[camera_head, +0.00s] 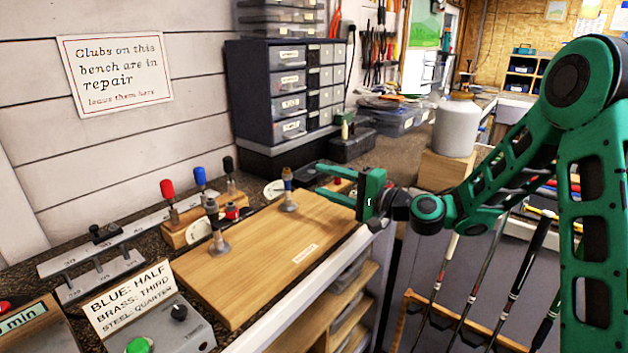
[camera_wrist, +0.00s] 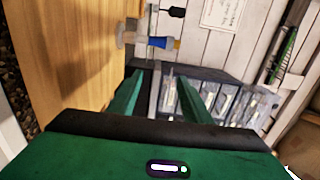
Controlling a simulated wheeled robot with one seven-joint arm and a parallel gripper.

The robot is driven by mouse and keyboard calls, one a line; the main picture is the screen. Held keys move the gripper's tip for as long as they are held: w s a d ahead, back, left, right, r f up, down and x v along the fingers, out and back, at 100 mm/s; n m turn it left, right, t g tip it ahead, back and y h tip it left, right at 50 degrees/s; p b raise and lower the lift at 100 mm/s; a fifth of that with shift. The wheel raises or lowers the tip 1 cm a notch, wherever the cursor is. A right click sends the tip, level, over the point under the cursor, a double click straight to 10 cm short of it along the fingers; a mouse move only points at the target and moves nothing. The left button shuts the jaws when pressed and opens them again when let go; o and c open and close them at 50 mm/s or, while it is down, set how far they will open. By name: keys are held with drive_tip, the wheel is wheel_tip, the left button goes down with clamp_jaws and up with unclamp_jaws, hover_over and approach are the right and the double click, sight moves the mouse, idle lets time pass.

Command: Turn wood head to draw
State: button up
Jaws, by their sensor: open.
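A wooden board (camera_head: 275,250) lies on the bench. Two metal posts with round bases stand on it. The far post (camera_head: 289,192) has a blue collar and a brass-coloured top; it also shows sideways in the wrist view (camera_wrist: 160,42). The near post (camera_head: 217,232) is grey metal. A pale rounded piece sits behind each post; I cannot tell which thing is the wood head. My gripper (camera_head: 320,180) is open and empty to the right of the far post, its fingers pointing towards it. In the wrist view my fingers (camera_wrist: 160,85) are apart, with the post beyond them.
A holder with red (camera_head: 167,188), blue (camera_head: 200,177) and black handled tools stands behind the board. A sign (camera_head: 128,298) reads blue half, brass third, steel quarter. A control box with a green button (camera_head: 138,345) is front left. Drawers (camera_head: 290,95) stand behind.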

sight(315, 178)
drive_tip(key=shift+x, duration=1.9)
drive_tip(key=shift+c, duration=0.4)
